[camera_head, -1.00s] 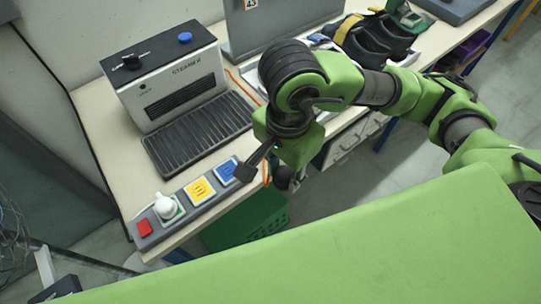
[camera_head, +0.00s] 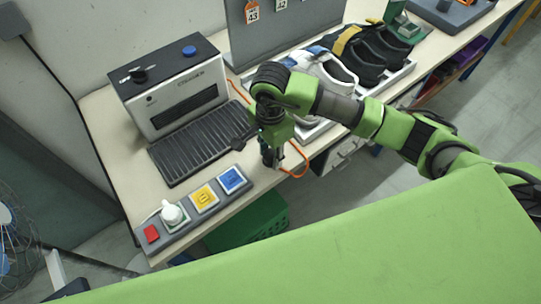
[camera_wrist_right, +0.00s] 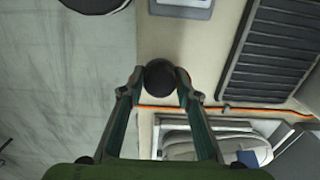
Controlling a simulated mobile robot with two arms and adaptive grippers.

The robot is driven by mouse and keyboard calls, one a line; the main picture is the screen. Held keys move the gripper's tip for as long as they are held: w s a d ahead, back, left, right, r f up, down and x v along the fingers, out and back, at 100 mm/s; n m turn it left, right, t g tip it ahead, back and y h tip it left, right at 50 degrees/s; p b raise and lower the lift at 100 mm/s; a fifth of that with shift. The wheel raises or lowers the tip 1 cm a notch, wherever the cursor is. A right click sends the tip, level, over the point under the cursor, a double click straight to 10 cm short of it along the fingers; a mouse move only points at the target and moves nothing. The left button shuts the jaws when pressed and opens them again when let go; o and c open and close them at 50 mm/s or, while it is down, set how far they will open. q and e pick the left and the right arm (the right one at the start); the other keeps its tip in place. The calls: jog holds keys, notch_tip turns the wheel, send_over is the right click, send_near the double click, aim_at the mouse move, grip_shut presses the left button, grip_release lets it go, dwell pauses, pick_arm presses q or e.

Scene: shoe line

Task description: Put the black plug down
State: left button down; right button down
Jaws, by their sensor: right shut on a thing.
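The black plug (camera_wrist_right: 160,76) shows in the right wrist view as a round dark body between my right fingertips (camera_wrist_right: 158,88). My right gripper is shut on it. An orange cord (camera_wrist_right: 190,109) runs behind the fingers there. In the head view my right gripper (camera_head: 271,161) is over the front edge area of the bench, right of the power strip (camera_head: 180,229), and its arm hides much of the plug. The orange cord (camera_head: 303,166) loops beside the gripper. I cannot tell whether the plug touches the bench. My left gripper is out of view.
The strip has a red switch (camera_head: 152,233), a white plug (camera_head: 172,214), a yellow socket (camera_head: 204,198) and a bare blue socket (camera_head: 232,180). The steamer (camera_head: 172,88) and its black grate (camera_head: 200,143) stand behind. White shoes (camera_head: 322,68) lie right. A green crate (camera_head: 250,222) sits below.

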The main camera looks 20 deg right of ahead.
aim_at(271, 160)
jog(key=shift+w+f, duration=0.25)
jog(key=shift+f, duration=0.05)
notch_tip(271, 160, down, 2)
jog(key=shift+f+p, duration=0.15)
jog(key=shift+p, duration=0.85)
jog(key=shift+f, duration=0.4)
jog(key=shift+f, duration=0.2)
jog(key=c, duration=1.5)
grip_release()
jog(key=shift+r, duration=0.15)
